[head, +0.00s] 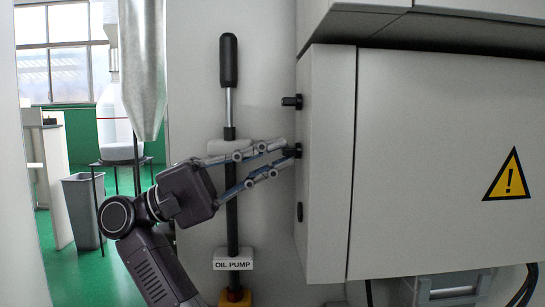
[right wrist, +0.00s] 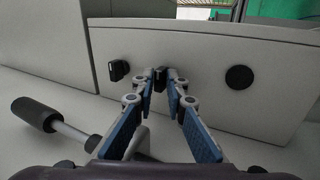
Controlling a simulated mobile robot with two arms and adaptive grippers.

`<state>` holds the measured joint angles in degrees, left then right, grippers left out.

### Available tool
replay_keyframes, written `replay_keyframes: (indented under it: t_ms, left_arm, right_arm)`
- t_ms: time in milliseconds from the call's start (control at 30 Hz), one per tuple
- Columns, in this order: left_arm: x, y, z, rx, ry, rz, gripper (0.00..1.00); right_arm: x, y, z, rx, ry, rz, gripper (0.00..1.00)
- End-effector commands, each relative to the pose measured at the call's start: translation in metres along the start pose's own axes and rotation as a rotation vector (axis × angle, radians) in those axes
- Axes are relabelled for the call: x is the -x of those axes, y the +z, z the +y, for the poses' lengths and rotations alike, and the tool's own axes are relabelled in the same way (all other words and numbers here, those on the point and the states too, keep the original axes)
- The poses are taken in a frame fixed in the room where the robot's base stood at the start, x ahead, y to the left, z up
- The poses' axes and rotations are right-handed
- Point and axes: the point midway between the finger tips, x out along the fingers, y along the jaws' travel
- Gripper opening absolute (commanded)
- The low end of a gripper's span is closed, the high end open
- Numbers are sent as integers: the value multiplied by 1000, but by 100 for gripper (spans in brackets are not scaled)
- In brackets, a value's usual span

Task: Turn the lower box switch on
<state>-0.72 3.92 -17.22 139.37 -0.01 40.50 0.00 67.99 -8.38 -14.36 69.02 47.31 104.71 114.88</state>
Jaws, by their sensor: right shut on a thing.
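The grey box (head: 440,170) carries a column of black parts on its left side face. The upper switch (head: 291,102) is a black knob and stands free; it also shows in the right wrist view (right wrist: 118,71). The lower switch (right wrist: 160,78) is a small black knob. My right gripper (head: 293,151) reaches it from the left, its two fingertips shut on the knob and partly covering it. Its exact turn angle is hard to read. My left gripper is not in view.
The oil pump lever (head: 229,62) with its black grip stands upright just behind my right gripper, close to the fingers. A round black part (right wrist: 239,78) sits below the lower switch on the box. Another grey box (head: 490,8) is above.

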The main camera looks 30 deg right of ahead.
Motion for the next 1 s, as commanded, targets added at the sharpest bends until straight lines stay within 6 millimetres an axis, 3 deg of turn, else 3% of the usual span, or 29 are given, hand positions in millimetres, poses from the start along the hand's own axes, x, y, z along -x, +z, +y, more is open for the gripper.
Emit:
replay_keyframes:
  t_ms: [33, 67, 200, 567, 1000]
  left_arm:
    - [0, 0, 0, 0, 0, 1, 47]
    - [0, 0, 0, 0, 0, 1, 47]
    - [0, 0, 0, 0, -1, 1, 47]
    - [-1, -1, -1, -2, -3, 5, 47]
    - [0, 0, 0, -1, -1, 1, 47]
  right_arm:
    - [0, 1, -3, 0, -7, -4, 0]
    - [0, 1, -3, 0, -7, -4, 16]
    - [0, 1, -2, 0, -6, -3, 30]
    - [4, 0, -1, 1, -2, -1, 30]
    - [60, 0, -1, 3, -4, 0, 30]
